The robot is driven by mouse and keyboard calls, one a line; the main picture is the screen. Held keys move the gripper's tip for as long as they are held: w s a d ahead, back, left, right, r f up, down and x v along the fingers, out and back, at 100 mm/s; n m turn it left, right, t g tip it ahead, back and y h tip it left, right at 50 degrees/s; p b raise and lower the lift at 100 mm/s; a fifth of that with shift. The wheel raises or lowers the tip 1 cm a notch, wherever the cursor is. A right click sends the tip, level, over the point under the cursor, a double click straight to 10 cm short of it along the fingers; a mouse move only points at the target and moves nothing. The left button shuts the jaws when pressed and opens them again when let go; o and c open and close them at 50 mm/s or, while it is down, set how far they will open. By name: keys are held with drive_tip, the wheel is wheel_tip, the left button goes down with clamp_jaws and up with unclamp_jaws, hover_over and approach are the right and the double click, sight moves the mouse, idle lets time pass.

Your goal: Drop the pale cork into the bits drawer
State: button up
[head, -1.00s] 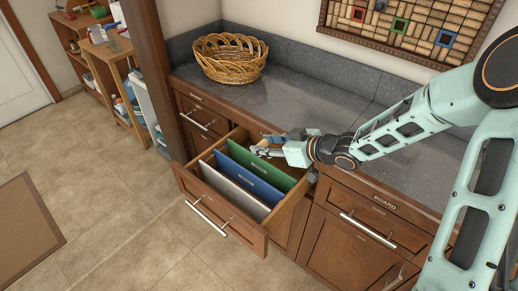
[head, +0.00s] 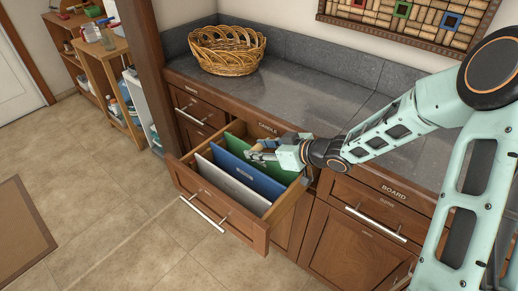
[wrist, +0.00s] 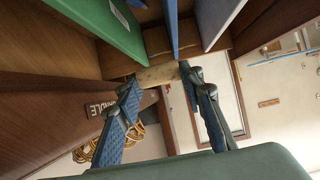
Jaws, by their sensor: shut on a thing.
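My gripper (head: 262,151) is over the back right part of an open wooden drawer (head: 262,233). In the wrist view (wrist: 158,88) its two fingers are shut on the pale cork (wrist: 157,75), which lies crosswise between the fingertips. The drawer holds upright dividers: green (head: 232,147), blue (head: 250,173) and pale grey (head: 233,185). They show at the top of the wrist view as green (wrist: 98,20), blue (wrist: 172,25) and grey (wrist: 215,20). The gripper is nearest the green one. Small writing on the dividers is not readable, so I cannot tell which space is for bits.
A grey counter (head: 310,95) lies behind the drawer, with a wicker basket (head: 227,50) at its back left. A cork board (head: 420,22) hangs on the wall. Closed cabinets (head: 360,232) are at the right. The floor (head: 110,200) in front is clear.

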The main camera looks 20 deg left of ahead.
drive_tip(key=shift+f, duration=0.2)
drive_tip(key=o, duration=0.8)
drive_tip(key=v, duration=1.2)
